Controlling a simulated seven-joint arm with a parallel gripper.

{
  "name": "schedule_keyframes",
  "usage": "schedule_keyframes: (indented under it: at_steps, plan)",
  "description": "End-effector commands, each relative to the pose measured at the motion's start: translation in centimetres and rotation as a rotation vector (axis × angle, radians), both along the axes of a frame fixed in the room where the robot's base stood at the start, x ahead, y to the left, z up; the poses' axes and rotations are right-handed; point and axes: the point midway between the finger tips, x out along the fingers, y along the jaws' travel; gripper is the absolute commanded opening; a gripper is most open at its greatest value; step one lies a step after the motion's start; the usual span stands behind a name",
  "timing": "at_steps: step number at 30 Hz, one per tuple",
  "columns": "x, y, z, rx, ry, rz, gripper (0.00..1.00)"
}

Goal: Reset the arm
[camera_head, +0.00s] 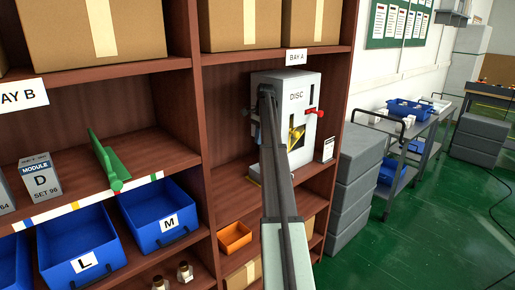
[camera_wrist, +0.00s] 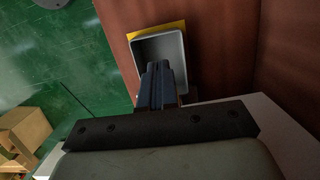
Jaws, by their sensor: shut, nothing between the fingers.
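My arm rises from the bottom of the head view and reaches in front of the white DISC machine (camera_head: 297,84) in the BAY A shelf. My gripper's fingertips cannot be made out there. In the wrist view my gripper (camera_wrist: 160,68) is shut and empty. Its dark fingers overlap the near part of a grey open tray (camera_wrist: 150,46) with a yellow edge or patch (camera_wrist: 178,27) around it. I cannot tell whether the fingers touch the tray. The machine has a red knob (camera_head: 311,111) on its right side, and my arm hides part of its front.
Brown shelving (camera_head: 196,135) stands close around my arm. An orange bin (camera_head: 234,236) sits below the machine; blue bins L (camera_head: 62,222) and M (camera_head: 150,197) are left. Grey stacked crates (camera_head: 360,150) and a cart (camera_head: 402,148) stand right. Green floor (camera_head: 420,245) is open at lower right.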

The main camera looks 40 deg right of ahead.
Motion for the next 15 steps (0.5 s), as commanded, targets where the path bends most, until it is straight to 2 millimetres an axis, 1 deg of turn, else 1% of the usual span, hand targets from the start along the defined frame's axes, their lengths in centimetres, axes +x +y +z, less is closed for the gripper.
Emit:
schedule_keyframes:
  at_steps: [1, 4, 10, 13, 15]
  plan:
    - [0.0, -0.1, 0.5, 0.000, 0.000, 0.000, 0.00]
    - [0.0, -0.2, 1.0, 0.000, 0.000, 0.000, 0.00]
    - [0.0, -0.2, 1.2, 0.000, 0.001, 0.000, 0.00]
    - [-0.4, 0.0, 0.8, -0.003, 0.002, -0.003, 0.00]
    - [-1.3, 0.3, -0.2, -0.010, 0.002, -0.010, 0.00]
